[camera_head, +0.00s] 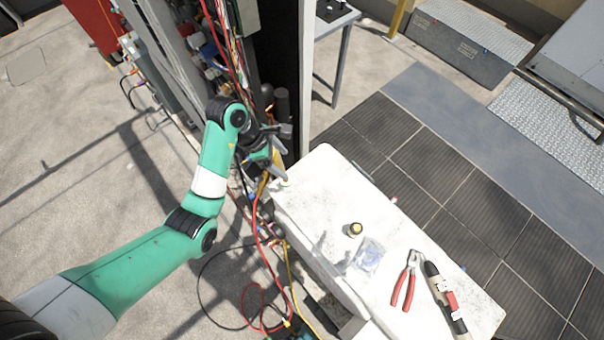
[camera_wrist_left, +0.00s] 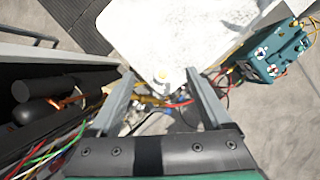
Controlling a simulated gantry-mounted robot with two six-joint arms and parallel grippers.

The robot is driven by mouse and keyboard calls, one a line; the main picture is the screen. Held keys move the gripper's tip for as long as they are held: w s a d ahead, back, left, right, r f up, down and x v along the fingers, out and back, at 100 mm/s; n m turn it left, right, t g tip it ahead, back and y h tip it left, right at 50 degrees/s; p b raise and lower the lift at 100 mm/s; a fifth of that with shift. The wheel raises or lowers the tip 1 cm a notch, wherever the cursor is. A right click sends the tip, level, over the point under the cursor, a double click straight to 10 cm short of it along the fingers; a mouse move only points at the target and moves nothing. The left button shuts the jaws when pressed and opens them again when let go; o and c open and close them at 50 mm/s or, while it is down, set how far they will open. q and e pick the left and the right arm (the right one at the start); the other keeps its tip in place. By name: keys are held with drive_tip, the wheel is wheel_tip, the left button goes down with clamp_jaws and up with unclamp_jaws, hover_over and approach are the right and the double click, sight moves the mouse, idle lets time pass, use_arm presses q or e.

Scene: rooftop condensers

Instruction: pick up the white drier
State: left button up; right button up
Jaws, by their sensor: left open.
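A small whitish round thing with a yellowish middle (camera_wrist_left: 163,75) shows between the fingertips, at the table's corner. It may be the white drier seen end-on, but it is too small to be sure. I see no contact between it and the fingers. In the head view the gripper largely hides this spot. My right gripper is not in view.
The white table (camera_head: 318,190) holds a dark-and-brass cap (camera_head: 354,230), a clear bag (camera_head: 368,256), red-handled pliers (camera_head: 410,270) and a dark tool (camera_head: 438,285). The open cabinet has loose wires and dark cylinders (camera_head: 282,105). A teal device (camera_wrist_left: 275,55) shows at right in the wrist view.

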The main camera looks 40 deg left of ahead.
use_arm(q)
drive_tip(key=b, duration=0.2)
hover_over(280, 180)
wheel_tip(280, 180, down, 5)
drive_tip(key=shift+n, duration=0.5)
wheel_tip(280, 180, down, 6)
drive_tip(key=shift+a+f+b, duration=0.1)
drive_tip(key=shift+b, duration=1.1)
drive_tip(key=shift+w+f, duration=0.25)
drive_tip(key=shift+w, duration=0.05)
drive_tip(key=b+x, duration=0.2)
drive_tip(key=x, duration=0.1)
drive_tip(key=b+x, duration=0.1)
drive_tip(key=x, duration=0.1)
drive_tip(key=shift+s+f, duration=0.2)
drive_tip(key=shift+s, duration=0.1)
drive_tip(key=shift+w, duration=0.1)
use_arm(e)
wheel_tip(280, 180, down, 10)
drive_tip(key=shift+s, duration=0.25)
use_arm(q)
drive_tip(key=shift+c, duration=0.3)
clamp_jaws()
